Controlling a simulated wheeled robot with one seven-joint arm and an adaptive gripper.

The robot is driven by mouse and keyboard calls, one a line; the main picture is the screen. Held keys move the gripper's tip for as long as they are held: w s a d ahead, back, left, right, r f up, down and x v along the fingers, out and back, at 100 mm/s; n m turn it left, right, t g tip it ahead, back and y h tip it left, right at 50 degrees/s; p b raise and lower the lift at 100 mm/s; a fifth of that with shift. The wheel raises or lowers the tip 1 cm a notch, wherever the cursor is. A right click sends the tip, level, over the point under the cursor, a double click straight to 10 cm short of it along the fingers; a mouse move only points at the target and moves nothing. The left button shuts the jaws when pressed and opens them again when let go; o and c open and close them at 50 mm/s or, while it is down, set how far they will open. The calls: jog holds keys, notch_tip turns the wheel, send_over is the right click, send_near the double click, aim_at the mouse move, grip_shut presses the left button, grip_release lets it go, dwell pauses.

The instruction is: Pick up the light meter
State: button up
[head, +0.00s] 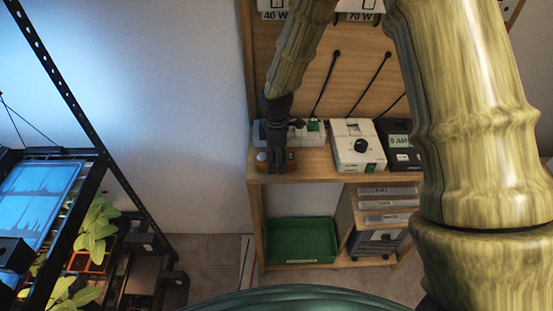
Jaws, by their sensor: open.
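A small orange object with a pale dome (262,158), which looks like the light meter, lies at the left front of the wooden shelf top. My gripper (277,168) points down right over it and covers its middle. Orange shows on both sides of the dark fingers. My gripper is open. The fingers are small and dark here, so I cannot tell whether they touch the object or how far they reach around it.
Behind my gripper lies a white power strip with a green part (313,126). A white box with a black knob (352,147) and a black box marked 5 AM (399,150) stand to the right. A green tray (302,241) sits below. A plant rack (62,95) stands left.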

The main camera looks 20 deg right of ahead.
jog(key=c, duration=1.2)
jog(key=shift+c, duration=0.3)
jog(key=shift+r, duration=0.1)
